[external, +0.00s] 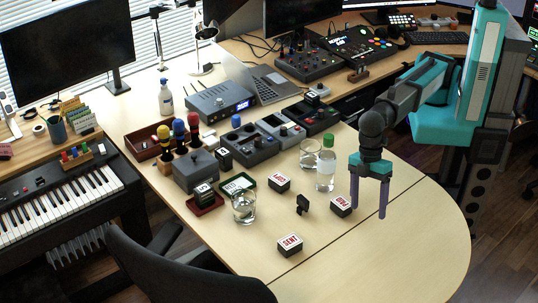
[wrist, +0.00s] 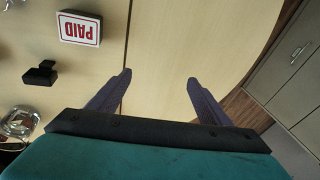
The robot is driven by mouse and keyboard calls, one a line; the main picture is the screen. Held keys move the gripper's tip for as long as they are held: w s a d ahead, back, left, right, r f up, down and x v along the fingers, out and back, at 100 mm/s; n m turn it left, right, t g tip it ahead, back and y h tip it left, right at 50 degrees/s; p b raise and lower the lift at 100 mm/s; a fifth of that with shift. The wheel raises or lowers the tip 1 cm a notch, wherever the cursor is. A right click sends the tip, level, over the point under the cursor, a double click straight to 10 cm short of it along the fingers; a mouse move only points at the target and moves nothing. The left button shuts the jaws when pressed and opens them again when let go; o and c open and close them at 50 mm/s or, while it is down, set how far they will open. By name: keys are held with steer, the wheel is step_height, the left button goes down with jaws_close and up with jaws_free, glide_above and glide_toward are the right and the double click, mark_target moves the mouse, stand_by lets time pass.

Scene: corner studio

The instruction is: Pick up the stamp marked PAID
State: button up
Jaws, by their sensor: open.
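The stamp marked PAID (external: 341,206) is a small block with a white top, red lettering and dark sides, lying on the wooden table. In the wrist view the PAID stamp (wrist: 79,28) is at the upper left, its lettering upside down. My gripper (external: 368,210) points down over the table, just right of the stamp in the external view. In the wrist view my gripper (wrist: 159,79) has its two fingers spread apart with only bare tabletop between them. The stamp is outside the fingers, to their left.
A similar COPY stamp (external: 279,182) and a SENT stamp (external: 290,245) lie nearby. A small black object (external: 303,204) stands between them. The table's right side (external: 425,235) is clear.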

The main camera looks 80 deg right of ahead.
mark_target(342, 201)
steer(key=w+d+r+m+h+p, duration=0.1)
steer(key=w+d+r+h, duration=0.2)
steer(key=w+d, duration=0.4)
steer(key=d, duration=0.3)
steer(key=shift+w+d+t+h+p, duration=0.25)
steer(key=shift+d+t+h+p, duration=0.05)
steer(key=shift+t+p, duration=0.1)
steer(key=shift+f, duration=0.1)
steer(key=shift+f+p, duration=0.35)
steer(key=shift+f, duration=3.8)
steer(key=shift+f, duration=0.1)
steer(key=shift+s+d+f+p, duration=0.1)
steer(key=shift+s+f+p, duration=0.1)
steer(key=shift+f, duration=0.25)
steer(key=shift+s+d+f+p, duration=0.1)
steer(key=shift+f+p, duration=0.05)
steer(key=shift+f, duration=1.9)
